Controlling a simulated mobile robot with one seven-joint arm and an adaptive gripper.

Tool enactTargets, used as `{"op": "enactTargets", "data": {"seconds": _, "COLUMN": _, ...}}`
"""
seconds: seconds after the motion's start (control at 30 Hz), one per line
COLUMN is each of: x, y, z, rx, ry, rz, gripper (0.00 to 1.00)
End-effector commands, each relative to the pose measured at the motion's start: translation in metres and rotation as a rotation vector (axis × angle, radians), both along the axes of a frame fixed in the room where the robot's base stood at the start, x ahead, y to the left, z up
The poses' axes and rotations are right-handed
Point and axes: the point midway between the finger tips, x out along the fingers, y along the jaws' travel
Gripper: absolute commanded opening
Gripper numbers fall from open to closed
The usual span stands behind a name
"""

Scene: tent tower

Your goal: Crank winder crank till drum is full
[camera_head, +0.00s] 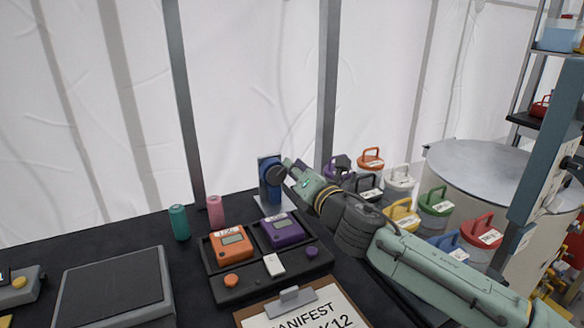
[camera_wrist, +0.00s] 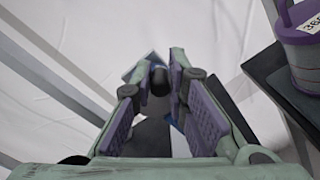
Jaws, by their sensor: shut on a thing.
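The winder (camera_head: 264,190) is a blue upright unit with a dark round drum or hub, standing at the back of the dark table. My gripper (camera_head: 287,168) reaches it from the right and hides part of its face. In the wrist view, my gripper (camera_wrist: 157,88) has its purple-padded fingers on either side of the dark crank knob (camera_wrist: 159,79), shut on it. A bit of blue winder shows behind the knob. How full the drum is cannot be told.
A black tray (camera_head: 232,291) with an orange and a purple device sits in front of the winder. Teal (camera_head: 179,222) and pink (camera_head: 215,210) cylinders stand to its left. Several coloured lidded canisters (camera_head: 437,202) crowd the right, near a large pale drum (camera_head: 480,165).

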Motion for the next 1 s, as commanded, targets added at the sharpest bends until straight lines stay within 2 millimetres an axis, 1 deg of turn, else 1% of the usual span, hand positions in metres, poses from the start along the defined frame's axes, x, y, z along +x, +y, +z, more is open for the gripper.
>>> {"op": "enactTargets", "data": {"seconds": 0.03, "x": 0.000, "y": 0.004, "z": 0.001, "rx": 0.045, "ry": 0.012, "rz": 0.011, "gripper": 0.00}}
{"op": "enactTargets", "data": {"seconds": 0.3, "x": 0.002, "y": 0.000, "z": -0.006, "rx": 0.271, "ry": 0.104, "rz": 0.013, "gripper": 0.00}}
{"op": "enactTargets", "data": {"seconds": 0.5, "x": 0.003, "y": -0.002, "z": -0.010, "rx": 0.406, "ry": 0.159, "rz": 0.014, "gripper": 0.00}}
{"op": "enactTargets", "data": {"seconds": 0.7, "x": 0.003, "y": -0.003, "z": -0.013, "rx": 0.498, "ry": 0.196, "rz": 0.015, "gripper": 0.00}}
{"op": "enactTargets", "data": {"seconds": 1.0, "x": 0.003, "y": -0.004, "z": -0.015, "rx": 0.557, "ry": 0.221, "rz": 0.014, "gripper": 0.00}}
